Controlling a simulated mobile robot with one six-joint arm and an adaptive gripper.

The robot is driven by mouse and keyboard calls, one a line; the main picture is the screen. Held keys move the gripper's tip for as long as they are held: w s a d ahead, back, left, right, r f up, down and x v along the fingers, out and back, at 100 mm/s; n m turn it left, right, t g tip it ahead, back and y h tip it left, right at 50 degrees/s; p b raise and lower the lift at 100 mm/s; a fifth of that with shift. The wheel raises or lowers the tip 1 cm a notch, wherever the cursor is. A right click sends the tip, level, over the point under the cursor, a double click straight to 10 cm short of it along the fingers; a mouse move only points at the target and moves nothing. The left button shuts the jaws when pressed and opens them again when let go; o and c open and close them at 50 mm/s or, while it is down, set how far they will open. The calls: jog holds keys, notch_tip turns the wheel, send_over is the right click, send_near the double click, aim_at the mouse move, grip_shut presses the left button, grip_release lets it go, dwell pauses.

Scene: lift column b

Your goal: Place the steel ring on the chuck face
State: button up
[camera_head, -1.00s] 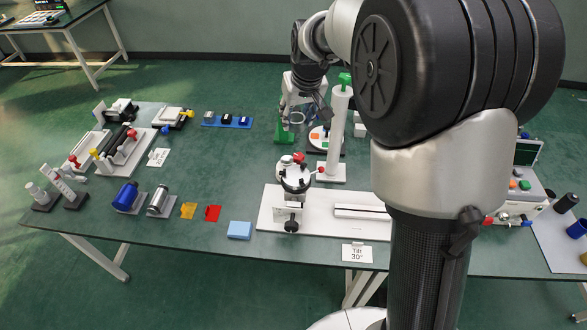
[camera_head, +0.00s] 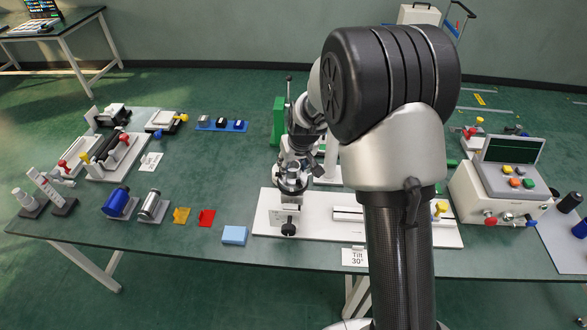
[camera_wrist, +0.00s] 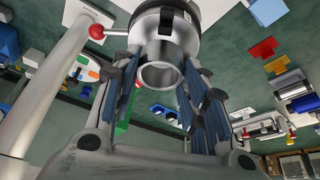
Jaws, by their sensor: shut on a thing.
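The steel ring (camera_wrist: 160,74) is a short shiny hollow cylinder, seen between my fingers in the wrist view. My gripper (camera_wrist: 158,62) is shut on it, with blue-padded fingers on either side. The round metal chuck (camera_wrist: 172,18) lies just beyond the ring, and the ring overlaps its face in the picture. I cannot tell whether the two touch. In the head view my gripper (camera_head: 295,168) is right over the chuck (camera_head: 291,188) on its white base plate, and hides much of its face.
A light blue block (camera_head: 234,235) is at the front left. A control box (camera_head: 497,192) stands at right.

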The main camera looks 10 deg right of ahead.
jog(key=shift+f, duration=0.65)
jog(key=shift+f, duration=0.15)
jog(key=o, duration=1.2)
jog(key=shift+c, duration=0.2)
